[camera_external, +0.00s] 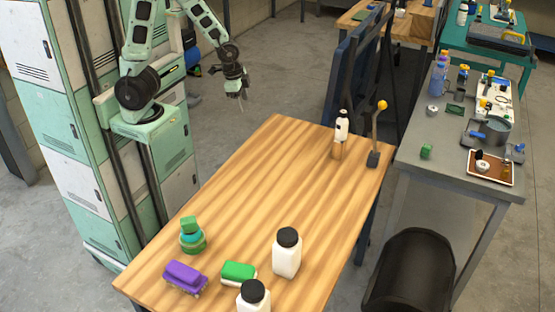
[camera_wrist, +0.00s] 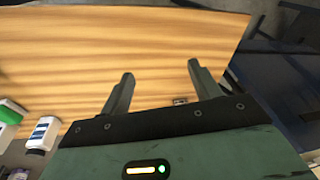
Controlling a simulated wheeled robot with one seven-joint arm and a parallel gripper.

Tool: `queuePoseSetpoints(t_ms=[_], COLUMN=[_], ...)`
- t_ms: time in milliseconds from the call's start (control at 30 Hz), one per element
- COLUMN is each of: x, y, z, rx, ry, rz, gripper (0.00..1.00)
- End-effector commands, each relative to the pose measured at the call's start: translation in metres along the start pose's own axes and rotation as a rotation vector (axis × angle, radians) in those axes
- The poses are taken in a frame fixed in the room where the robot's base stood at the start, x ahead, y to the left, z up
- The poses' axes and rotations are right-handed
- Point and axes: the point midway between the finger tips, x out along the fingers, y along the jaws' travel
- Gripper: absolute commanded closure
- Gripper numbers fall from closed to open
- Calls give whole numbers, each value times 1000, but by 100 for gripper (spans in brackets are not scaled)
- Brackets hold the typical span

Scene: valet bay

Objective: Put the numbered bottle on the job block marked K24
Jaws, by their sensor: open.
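My gripper (camera_external: 241,94) is raised at the far left side of the wooden table, open and empty. In the wrist view my gripper (camera_wrist: 160,69) has its fingers wide apart over bare wood. A white bottle with a black cap (camera_external: 287,256) stands at the near end of the table. A similar bottle (camera_external: 252,298) is cut by the bottom edge. A third, slimmer white bottle with a dark top (camera_external: 342,128) is at the far end, seemingly on a small wooden block (camera_external: 337,150). No number or K24 mark is readable, so I cannot tell which items are meant.
A purple brush or sponge (camera_external: 184,276), a green-and-white sponge (camera_external: 238,272) and a green container (camera_external: 191,237) stand near the bottles. A dark-based, yellow-knobbed tool (camera_external: 376,135) stands at the far right corner. The table's middle (camera_external: 270,190) is clear. Lockers (camera_external: 50,130) stand left.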

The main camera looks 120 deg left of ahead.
Motion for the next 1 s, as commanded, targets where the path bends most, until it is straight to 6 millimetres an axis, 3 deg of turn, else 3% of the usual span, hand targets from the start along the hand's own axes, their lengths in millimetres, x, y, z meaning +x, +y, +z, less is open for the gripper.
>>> queuePoseSetpoints(t_ms=[100,200,333,1000], x=[-32,-48,-59,-61], y=[6,10,12,12], z=[36,60,76,79], rx=[-179,-286,-360,-375], ry=[-55,-101,-136,-145], rz=[55,70,72,72], gripper=[38,38,38,38])
